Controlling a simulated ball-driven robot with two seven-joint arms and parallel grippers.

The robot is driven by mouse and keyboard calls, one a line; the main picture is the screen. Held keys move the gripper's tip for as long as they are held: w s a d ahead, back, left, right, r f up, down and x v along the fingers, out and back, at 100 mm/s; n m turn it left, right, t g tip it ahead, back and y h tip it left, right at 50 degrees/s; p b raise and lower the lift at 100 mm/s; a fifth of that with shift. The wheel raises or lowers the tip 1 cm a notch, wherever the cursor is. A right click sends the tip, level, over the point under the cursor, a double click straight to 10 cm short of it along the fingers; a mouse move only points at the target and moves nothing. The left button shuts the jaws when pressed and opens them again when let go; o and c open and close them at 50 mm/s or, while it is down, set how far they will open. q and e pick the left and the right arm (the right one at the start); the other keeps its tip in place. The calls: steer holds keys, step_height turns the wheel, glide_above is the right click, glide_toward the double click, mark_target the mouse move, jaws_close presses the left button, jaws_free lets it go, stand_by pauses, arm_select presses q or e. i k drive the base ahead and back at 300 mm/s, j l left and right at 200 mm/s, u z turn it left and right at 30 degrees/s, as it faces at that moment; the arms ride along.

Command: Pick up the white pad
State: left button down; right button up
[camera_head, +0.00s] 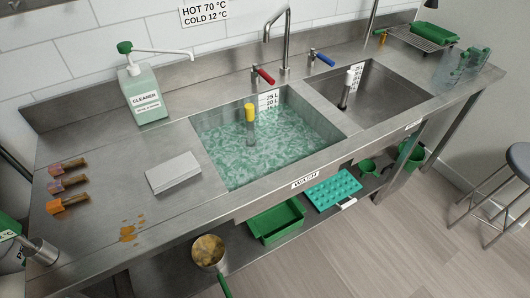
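The white pad (173,172) is a flat, light rectangular block. It lies on the steel counter (110,180) just left of the water-filled wash sink, with open counter around it. Neither of my grippers shows in the head view, and nothing is touching the pad.
The wash sink (290,170) holds greenish water and a yellow-topped upright tool (250,113). A cleaner pump bottle (143,92) stands behind the pad. Several small brown-and-orange pieces (67,184) lie left. An orange-brown stain (129,231) marks the counter in front.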

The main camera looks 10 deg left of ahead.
mark_target(162, 177)
steer(key=u, duration=1.2)
